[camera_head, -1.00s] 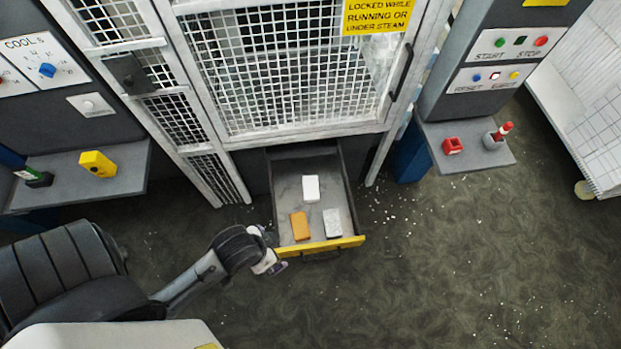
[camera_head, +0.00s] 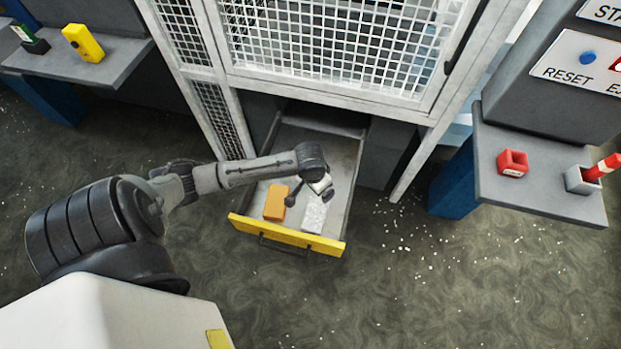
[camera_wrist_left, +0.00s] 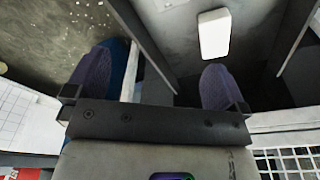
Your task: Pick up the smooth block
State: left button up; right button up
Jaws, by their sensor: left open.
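A plain white block (camera_wrist_left: 214,33), which looks smooth, lies on the grey drawer floor in the left wrist view. It is beyond the fingertips, nearer the right-hand finger. In the head view my left arm's end covers its place, so I cannot make it out there. My left gripper (camera_wrist_left: 160,80) is open and empty, its two dark fingers apart. In the head view this gripper (camera_head: 322,187) is over the drawer, seen from above. An orange block (camera_head: 276,202) and a speckled pale block (camera_head: 314,215) lie near the drawer's front. My right gripper is not in view.
The open drawer has a yellow front edge (camera_head: 285,236) and low side walls. The mesh cage (camera_head: 330,50) rises behind it. A shelf at right (camera_head: 540,200) holds a red holder (camera_head: 512,163). A yellow device (camera_head: 83,43) stands on the left shelf.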

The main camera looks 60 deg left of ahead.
pick_arm(q)
jog(key=w+a+f+n+y+b, duration=0.1)
jog(key=w+a+f+n+b, duration=0.25)
jog(key=a+f+b, duration=0.4)
jog(key=w+a+f+n+b, duration=0.3)
jog(key=w+a+f+b, duration=0.1)
jog(key=a+b, duration=0.6)
jog(key=f+b, duration=0.1)
jog(key=f, duration=0.1)
jog(key=f+b, duration=0.1)
jog(key=f, duration=0.1)
jog(key=w+a+f+b, duration=0.1)
jog(key=f, duration=0.1)
jog(key=shift+f, duration=0.25)
jog(key=shift+w+a+f+b, duration=0.1)
jog(key=shift+f+b, duration=0.25)
jog(key=shift+f, duration=0.15)
jog(key=f+b, duration=0.4)
jog(key=f, duration=0.1)
jog(key=shift+w+a+f, duration=0.1)
jog(key=shift+w+a, duration=0.25)
jog(key=shift+a, duration=0.05)
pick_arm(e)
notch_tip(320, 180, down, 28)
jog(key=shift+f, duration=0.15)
pick_arm(q)
jog(key=shift+c, duration=0.4)
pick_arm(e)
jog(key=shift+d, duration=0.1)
